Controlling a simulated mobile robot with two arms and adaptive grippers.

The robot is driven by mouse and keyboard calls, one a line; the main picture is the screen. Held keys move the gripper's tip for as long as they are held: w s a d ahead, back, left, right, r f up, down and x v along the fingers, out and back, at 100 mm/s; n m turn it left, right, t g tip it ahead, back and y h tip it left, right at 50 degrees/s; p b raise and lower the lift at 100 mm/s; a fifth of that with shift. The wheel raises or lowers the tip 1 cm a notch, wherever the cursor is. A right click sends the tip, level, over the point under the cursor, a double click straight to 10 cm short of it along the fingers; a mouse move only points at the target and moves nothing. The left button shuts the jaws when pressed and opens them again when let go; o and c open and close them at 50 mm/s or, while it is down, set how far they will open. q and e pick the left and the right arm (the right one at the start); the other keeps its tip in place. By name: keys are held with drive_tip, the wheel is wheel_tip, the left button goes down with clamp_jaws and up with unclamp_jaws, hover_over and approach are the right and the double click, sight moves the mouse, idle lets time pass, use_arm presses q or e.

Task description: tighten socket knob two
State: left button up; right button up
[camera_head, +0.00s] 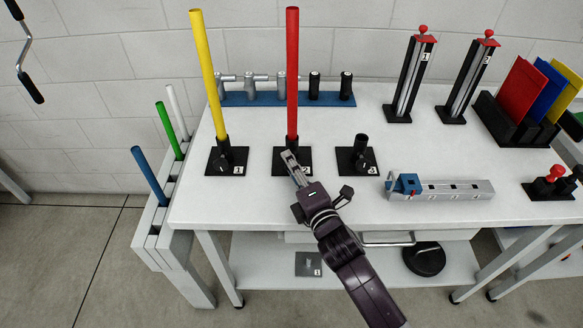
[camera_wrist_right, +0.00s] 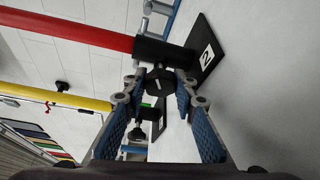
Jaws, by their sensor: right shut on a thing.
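Socket two is a black upright tube (camera_head: 292,141) on a black base plate (camera_head: 304,154), with a tall red rod (camera_head: 292,75) standing in it. In the right wrist view, its plate (camera_wrist_right: 204,57) bears the number 2, and the red rod (camera_wrist_right: 75,33) enters the socket (camera_wrist_right: 165,53). The dark knob (camera_wrist_right: 160,80) sticks out of the socket's side. My right gripper (camera_head: 291,158) is at the front of socket two, its fingertips shut on the knob from both sides; they also show in the wrist view (camera_wrist_right: 160,92). The gripper hides the knob in the head view. My left gripper is not in view.
Socket one (camera_head: 222,145) on the left holds a yellow rod (camera_head: 207,70). Socket three (camera_head: 361,144) on the right is empty. A blue rack (camera_head: 240,98) stands behind. A grey fixture with a blue block (camera_head: 408,184) lies to the right.

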drive_tip(key=shift+f+m+t+b, duration=0.1)
drive_tip(key=shift+m+t+b, duration=0.3)
drive_tip(key=shift+m, duration=0.4)
drive_tip(key=o, duration=0.9)
drive_tip(key=v, duration=1.2)
drive_tip(key=shift+d, duration=0.15)
drive_tip(key=shift+o, duration=0.2)
